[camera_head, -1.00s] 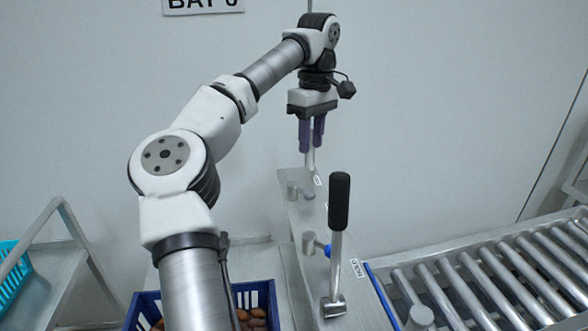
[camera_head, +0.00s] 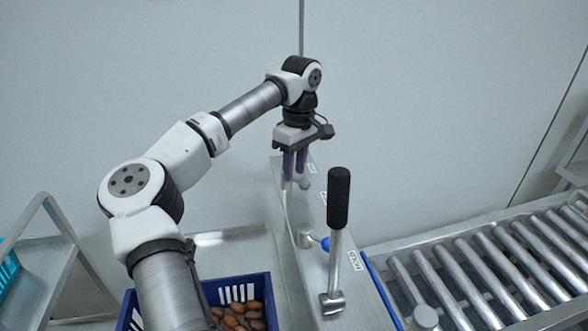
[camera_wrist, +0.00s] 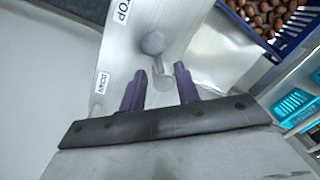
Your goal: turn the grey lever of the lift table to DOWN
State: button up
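My gripper (camera_head: 295,168) is open and points down over the far end of the lift table's metal panel (camera_head: 290,220). In the wrist view the two purple fingers of my gripper (camera_wrist: 159,80) stand apart. A grey lever with a round knob (camera_wrist: 152,43) shows there, its stem between the fingers and its knob just beyond them. I cannot tell whether a finger touches it. The grey knob also shows in the head view (camera_head: 304,184), just below the fingers. One panel label (camera_wrist: 121,12) ends in "TOP"; another label (camera_wrist: 101,82), near the left finger, is hard to read.
A tall black-handled lever (camera_head: 338,200) stands nearer on the panel, beside a blue-collared knob (camera_head: 326,243) and a HOLD label (camera_head: 355,260). A blue crate of dates (camera_head: 262,287) is left of the panel. A roller conveyor (camera_head: 480,265) runs along the right.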

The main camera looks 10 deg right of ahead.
jog(key=shift+f, duration=0.85)
jog(key=shift+c, duration=0.4)
grip_shut()
